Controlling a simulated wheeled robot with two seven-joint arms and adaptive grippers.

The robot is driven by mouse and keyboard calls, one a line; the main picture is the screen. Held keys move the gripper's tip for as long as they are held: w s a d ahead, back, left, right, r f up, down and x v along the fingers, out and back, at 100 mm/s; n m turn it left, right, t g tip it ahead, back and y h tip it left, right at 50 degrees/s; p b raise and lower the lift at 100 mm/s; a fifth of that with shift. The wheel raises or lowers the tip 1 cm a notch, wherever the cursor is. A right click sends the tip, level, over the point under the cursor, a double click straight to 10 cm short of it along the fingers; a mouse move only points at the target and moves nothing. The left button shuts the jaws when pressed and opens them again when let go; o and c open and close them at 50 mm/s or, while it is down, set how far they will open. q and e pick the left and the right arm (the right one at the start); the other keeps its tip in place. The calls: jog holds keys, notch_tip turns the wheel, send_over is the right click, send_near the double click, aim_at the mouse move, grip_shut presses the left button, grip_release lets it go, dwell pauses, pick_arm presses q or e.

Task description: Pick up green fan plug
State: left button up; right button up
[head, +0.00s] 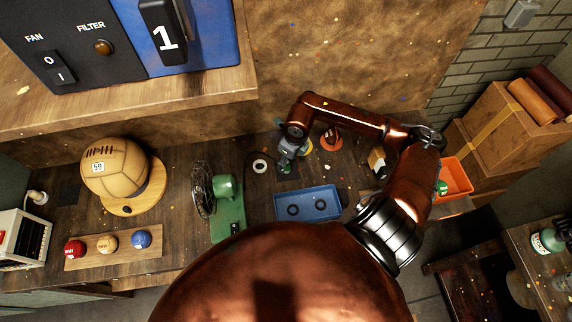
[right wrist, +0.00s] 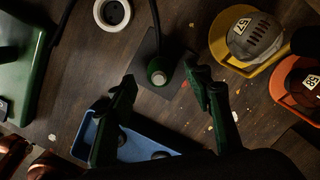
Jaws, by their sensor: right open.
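The green fan plug (right wrist: 157,73) shows in the right wrist view, on a dark square pad (right wrist: 150,48) with a black cord running up from it. My right gripper (right wrist: 163,92) is open, its two green-tinted fingers either side of the plug in that view and apart from it. In the head view my right gripper (head: 287,164) points down over the pad and mostly hides the plug. The green fan (head: 229,203) stands to the left. My left gripper is not in view.
A blue tray (head: 325,212) with dark rings lies just in front of the gripper. A white ring (head: 260,166) lies to the left. Balls on yellow and orange stands (right wrist: 234,58) are beside the pad. An orange bin (head: 457,174) is at the right.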

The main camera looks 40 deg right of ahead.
jog(key=f, duration=0.3)
jog(key=shift+w+a+f, duration=0.1)
jog(key=shift+w, duration=0.15)
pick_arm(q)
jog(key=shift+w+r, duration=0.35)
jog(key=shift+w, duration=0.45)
pick_arm(e)
jog(key=c, duration=0.5)
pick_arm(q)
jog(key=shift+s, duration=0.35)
pick_arm(e)
jog(key=c, duration=0.6)
